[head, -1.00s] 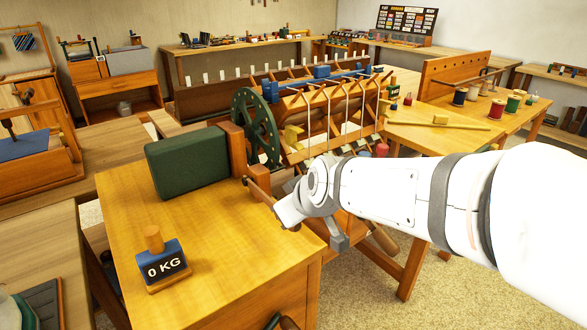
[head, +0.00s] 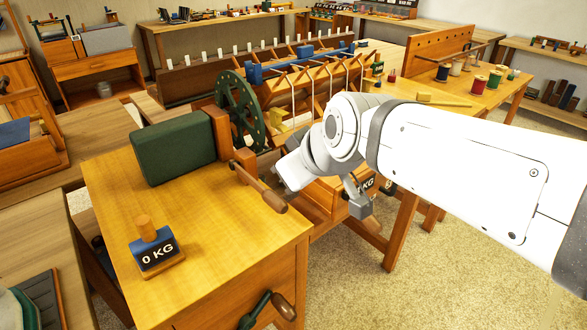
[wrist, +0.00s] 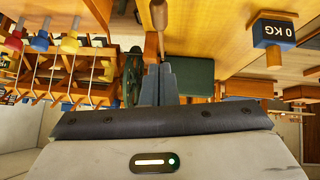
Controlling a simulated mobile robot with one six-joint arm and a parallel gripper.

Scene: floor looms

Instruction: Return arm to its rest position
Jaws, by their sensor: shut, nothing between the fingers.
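My white arm reaches in from the right in the head view, its wrist bent in front of the loom (head: 300,75). My gripper (wrist: 160,68) shows in the wrist view as two dark fingers pressed together, with nothing between them. In that view the scene is upside down. A wooden crank handle (head: 262,190) sticks out from the loom's end post beside my wrist; it also shows beyond the fingertips in the wrist view (wrist: 158,18). I cannot tell from the wrist view whether the fingers touch it; in the head view my wrist stands apart from it.
A wooden bench (head: 110,205) at left carries a green box (head: 175,148) and a 0 KG weight (head: 158,255). A second crank (head: 268,308) sits low on its front. A side table (head: 500,100) with spools stands behind my arm. Carpet (head: 400,290) is clear at lower right.

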